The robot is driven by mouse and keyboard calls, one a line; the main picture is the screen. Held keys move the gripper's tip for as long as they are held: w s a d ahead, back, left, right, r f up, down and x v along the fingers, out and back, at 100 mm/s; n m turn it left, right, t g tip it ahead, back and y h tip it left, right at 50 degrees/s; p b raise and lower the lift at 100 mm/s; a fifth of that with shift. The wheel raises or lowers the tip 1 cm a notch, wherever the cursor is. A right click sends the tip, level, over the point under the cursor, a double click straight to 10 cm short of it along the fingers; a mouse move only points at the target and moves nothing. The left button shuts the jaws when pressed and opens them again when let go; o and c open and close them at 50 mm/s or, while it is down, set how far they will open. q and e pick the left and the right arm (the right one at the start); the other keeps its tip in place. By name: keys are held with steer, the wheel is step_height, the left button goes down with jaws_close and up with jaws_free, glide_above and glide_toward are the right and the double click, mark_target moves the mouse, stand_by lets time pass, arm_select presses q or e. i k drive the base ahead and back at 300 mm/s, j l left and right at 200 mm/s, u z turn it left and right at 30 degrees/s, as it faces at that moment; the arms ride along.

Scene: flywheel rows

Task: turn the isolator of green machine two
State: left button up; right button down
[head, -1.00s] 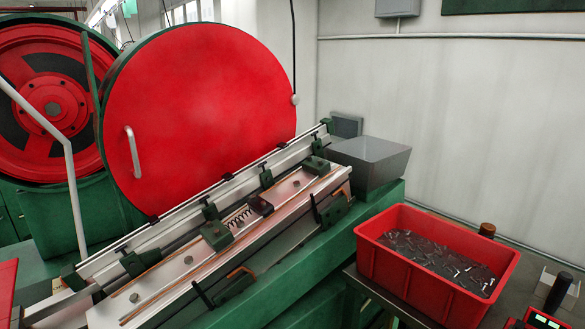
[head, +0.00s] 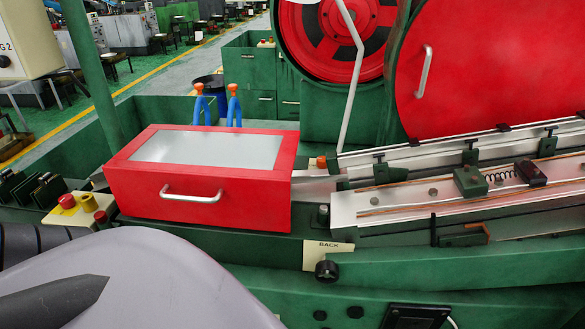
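A cream box (head: 28,38) marked with a partly cut-off label that ends in "G2" is at the top left edge of the head view. A dark round knob (head: 5,61) shows on its face, cut by the picture edge, so its setting cannot be read. The green machine (head: 440,275) fills the lower right, with a red guard (head: 200,205) with a clear top window and a silver handle. A smooth grey part of my own arm covers the bottom left. Neither gripper shows in the head view.
A control block with a red button (head: 67,201) sits left of the red guard. A green post (head: 90,75) stands beside the cream box. A red wheel cover (head: 490,75) is at the upper right. A yellow-lined aisle (head: 75,120) lies open behind on the left.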

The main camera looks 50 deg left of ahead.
mark_target(67, 201)
steer(key=k+j, duration=0.3)
steer(key=j, duration=0.2)
steer(key=k+j, duration=0.3)
steer(key=j, duration=0.25)
steer(key=k+j, duration=0.3)
steer(key=j, duration=0.2)
steer(key=k+j+z, duration=0.1)
steer(key=k+j, duration=0.2)
steer(key=j, duration=0.25)
steer(key=k+j, duration=0.3)
steer(key=j, duration=0.2)
steer(key=k+j, duration=0.35)
steer(key=j, duration=0.15)
steer(key=k+j, duration=0.3)
steer(key=j, duration=0.2)
steer(key=z, duration=0.05)
